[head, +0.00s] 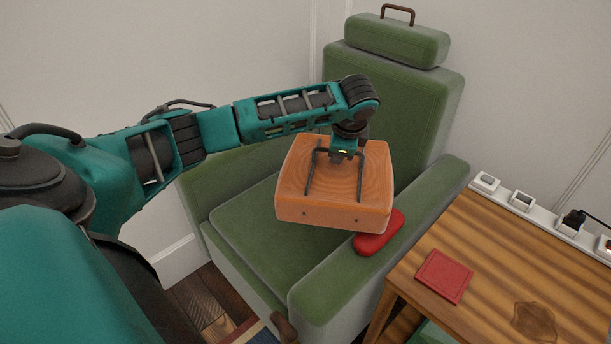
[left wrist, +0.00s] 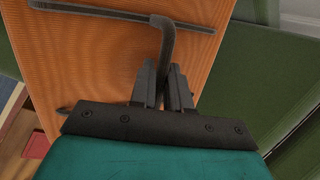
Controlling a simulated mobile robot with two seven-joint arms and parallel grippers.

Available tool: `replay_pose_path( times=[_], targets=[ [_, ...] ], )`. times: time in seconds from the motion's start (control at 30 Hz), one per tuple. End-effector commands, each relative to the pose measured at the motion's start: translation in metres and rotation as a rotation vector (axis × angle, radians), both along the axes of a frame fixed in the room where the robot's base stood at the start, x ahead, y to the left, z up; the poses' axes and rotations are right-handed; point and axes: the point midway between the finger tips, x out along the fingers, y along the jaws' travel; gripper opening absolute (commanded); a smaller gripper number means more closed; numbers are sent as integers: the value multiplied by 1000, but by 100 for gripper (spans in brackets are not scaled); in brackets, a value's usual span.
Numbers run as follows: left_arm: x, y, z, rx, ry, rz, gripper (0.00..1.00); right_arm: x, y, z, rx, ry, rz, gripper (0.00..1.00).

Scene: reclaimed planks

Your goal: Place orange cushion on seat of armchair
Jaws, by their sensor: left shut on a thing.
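The orange cushion (head: 335,195) is a thick block with dark handles on its top face. My left gripper (head: 345,158) is shut on a dark handle of the cushion, which also shows in the left wrist view (left wrist: 100,60). The green armchair (head: 395,120) stands against the wall. In the head view the cushion appears in front of the armchair's seat (head: 250,225) and partly covers it. I cannot tell whether the cushion touches the seat. My right gripper is not in view.
A red object (head: 378,233) lies by the right armrest (head: 400,220), partly behind the cushion. A wooden table (head: 490,240) at right holds a red square item (head: 444,275). A power strip (head: 540,212) runs behind it. A green headrest (head: 397,40) tops the armchair.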

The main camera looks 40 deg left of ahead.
Motion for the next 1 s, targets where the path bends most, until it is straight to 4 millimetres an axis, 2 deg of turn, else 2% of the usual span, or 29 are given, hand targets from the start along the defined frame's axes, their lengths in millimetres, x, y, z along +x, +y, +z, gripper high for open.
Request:
replay_pose_path(
  times=[0.03, 0.2, 0.3, 0.4, 0.53, 0.63, 1.0],
  targets=[
    [-2, 20, -5, 1, 2, -24, 0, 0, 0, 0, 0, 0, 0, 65],
    [-4, 71, -14, 0, 3, -133, 0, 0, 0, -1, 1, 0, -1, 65],
    [-7, 93, -16, 0, 2, -178, 0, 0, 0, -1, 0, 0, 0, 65],
    [-9, 107, -17, -1, 0, -212, 0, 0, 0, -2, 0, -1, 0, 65],
    [-11, 116, -22, -1, 1, -233, 0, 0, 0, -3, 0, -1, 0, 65],
    [-11, 117, -39, -2, 3, -238, 0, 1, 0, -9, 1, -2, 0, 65],
    [-11, 116, -138, -2, 3, -237, 0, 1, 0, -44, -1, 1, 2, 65]
  ],
)
